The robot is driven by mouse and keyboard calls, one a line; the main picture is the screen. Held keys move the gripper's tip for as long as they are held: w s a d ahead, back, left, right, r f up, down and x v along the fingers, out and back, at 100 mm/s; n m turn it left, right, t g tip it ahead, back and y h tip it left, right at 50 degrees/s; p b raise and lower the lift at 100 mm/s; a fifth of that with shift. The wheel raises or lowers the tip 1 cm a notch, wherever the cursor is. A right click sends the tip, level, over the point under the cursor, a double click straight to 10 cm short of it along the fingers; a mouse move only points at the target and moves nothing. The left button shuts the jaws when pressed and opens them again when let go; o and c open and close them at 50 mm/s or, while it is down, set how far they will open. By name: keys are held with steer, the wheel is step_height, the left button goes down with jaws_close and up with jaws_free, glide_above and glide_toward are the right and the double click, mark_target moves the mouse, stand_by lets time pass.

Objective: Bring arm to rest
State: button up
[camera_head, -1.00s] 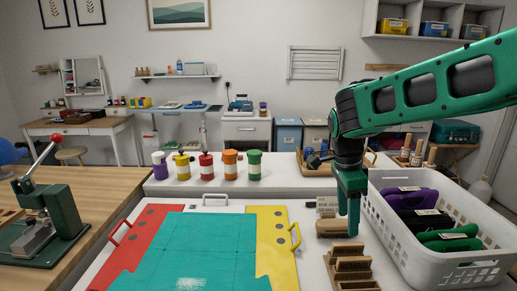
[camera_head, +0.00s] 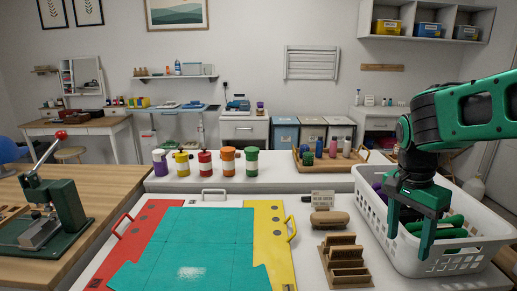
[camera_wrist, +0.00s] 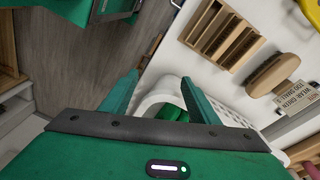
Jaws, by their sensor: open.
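My gripper (camera_head: 408,232) is open and empty, pointing down in front of the white basket (camera_head: 487,246) at the right of the table in the head view. The fingers overlap the basket's near left part, and I cannot tell how far above it they are. In the wrist view my gripper (camera_wrist: 160,88) has its two fingers spread, with the basket rim (camera_wrist: 150,101) and green items (camera_wrist: 172,112) inside the basket between and below them. Purple and green items in the basket are partly hidden by my arm.
A wooden slotted rack (camera_head: 344,262) and a brush (camera_head: 329,219) lie left of the basket. A teal mat (camera_head: 190,245) lies between red and yellow panels. Several paint bottles (camera_head: 205,163) and a wooden tray (camera_head: 333,164) stand behind. A green press (camera_head: 45,215) stands on the left table.

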steer(key=s+d+f+n+y, duration=0.1)
steer(key=s+d+f+n, duration=0.1)
steer(key=s, duration=0.7)
steer(key=s+d+f+n, duration=0.2)
steer(key=s+d+n, duration=0.2)
steer(key=s, duration=0.5)
steer(key=shift+s+d+n+y, duration=0.25)
steer(key=shift+n+y, duration=0.15)
steer(key=shift+n, duration=0.2)
steer(key=shift+w+f, duration=0.1)
steer(key=shift+w+f, duration=0.2)
steer(key=shift+w, duration=0.3)
